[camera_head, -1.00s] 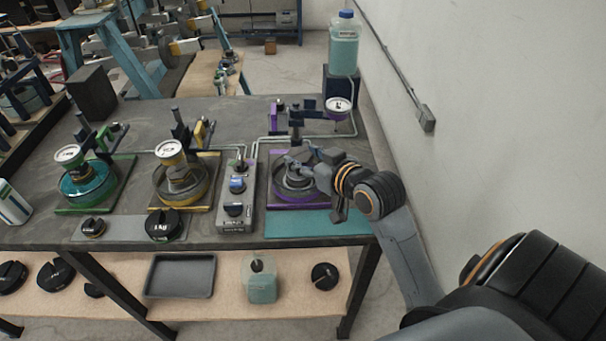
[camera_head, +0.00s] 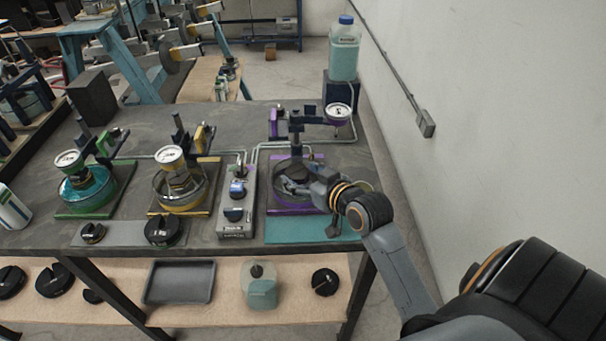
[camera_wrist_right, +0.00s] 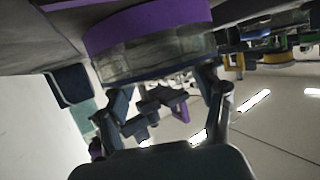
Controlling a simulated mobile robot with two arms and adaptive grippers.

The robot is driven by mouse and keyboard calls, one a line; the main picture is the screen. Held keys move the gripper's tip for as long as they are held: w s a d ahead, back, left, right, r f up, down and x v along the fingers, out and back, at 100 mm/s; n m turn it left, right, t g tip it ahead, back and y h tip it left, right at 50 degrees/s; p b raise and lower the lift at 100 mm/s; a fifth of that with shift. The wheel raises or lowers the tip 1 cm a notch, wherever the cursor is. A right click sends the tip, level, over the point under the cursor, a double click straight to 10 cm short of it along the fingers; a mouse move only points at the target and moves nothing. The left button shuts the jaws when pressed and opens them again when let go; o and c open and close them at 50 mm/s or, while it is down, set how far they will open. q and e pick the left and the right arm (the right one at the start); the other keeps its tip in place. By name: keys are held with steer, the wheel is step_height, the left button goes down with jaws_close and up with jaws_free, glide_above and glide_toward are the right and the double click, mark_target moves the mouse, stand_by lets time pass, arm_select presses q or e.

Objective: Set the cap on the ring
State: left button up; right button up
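The purple station on the right of the bench has a clear round ring (camera_head: 274,186) on a purple base (camera_head: 290,211). A dark part (camera_head: 297,170) shows inside it under the lever post; I cannot tell whether this is the cap. My right gripper (camera_head: 300,184) is low at the ring's front right and hides part of it. In the right wrist view, the ring's clear wall (camera_wrist_right: 160,52) is close by, and the fingers of my right gripper (camera_wrist_right: 165,90) stand apart with no held object visible between them. My left gripper is out of view.
A gauge (camera_head: 339,112) and a lever post (camera_head: 296,127) stand behind the ring. A control box (camera_head: 234,215) is to its left, with yellow (camera_head: 181,190) and green (camera_head: 88,188) stations beyond. A teal mat (camera_head: 300,230) lies in front; a wall (camera_head: 480,120) is on the right.

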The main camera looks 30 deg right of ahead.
steer(key=shift+r, duration=0.1)
steer(key=v, duration=1.2)
stand_by(0.5)
